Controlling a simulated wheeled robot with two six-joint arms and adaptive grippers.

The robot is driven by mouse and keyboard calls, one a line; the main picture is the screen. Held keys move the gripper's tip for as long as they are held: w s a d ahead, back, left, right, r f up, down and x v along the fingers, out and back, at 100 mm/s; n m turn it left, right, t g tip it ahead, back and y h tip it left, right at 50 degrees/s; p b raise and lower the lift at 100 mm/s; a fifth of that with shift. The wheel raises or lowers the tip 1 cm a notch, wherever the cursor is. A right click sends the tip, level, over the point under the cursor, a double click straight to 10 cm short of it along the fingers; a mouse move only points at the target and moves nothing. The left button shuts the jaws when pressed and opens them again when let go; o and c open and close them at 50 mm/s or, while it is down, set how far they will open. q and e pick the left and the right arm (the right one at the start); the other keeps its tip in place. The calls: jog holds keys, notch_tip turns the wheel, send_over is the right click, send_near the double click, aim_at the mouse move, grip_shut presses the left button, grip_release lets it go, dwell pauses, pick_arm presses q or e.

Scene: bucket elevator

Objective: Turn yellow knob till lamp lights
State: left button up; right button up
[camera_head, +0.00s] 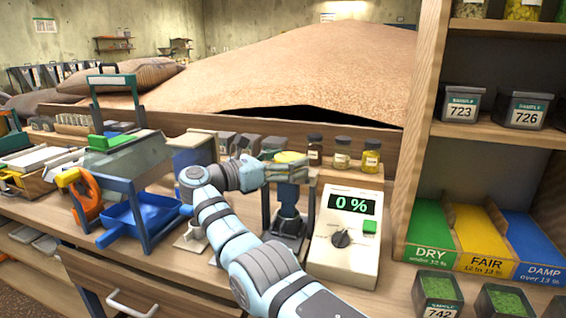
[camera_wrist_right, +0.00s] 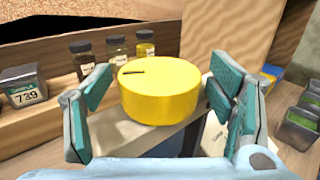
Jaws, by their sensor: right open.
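The yellow knob (camera_wrist_right: 160,98) is a broad upright disc with a dark mark on its top. It also shows in the head view, partly hidden by my gripper (camera_head: 289,157). My right gripper (camera_head: 278,170) is open around the knob. In the right wrist view the gripper (camera_wrist_right: 160,88) has one teal-padded finger on each side of the knob, with narrow gaps visible; contact is hard to tell. I cannot pick out a lit lamp. My left gripper is not in view.
A meter (camera_head: 345,240) reading 0 % stands right of the knob's stand. Small jars (camera_head: 342,155) line the ledge behind. A blue tray (camera_head: 140,216) in a frame stands left.

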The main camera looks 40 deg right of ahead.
jog(key=a, duration=0.7)
jog(key=shift+w, duration=0.1)
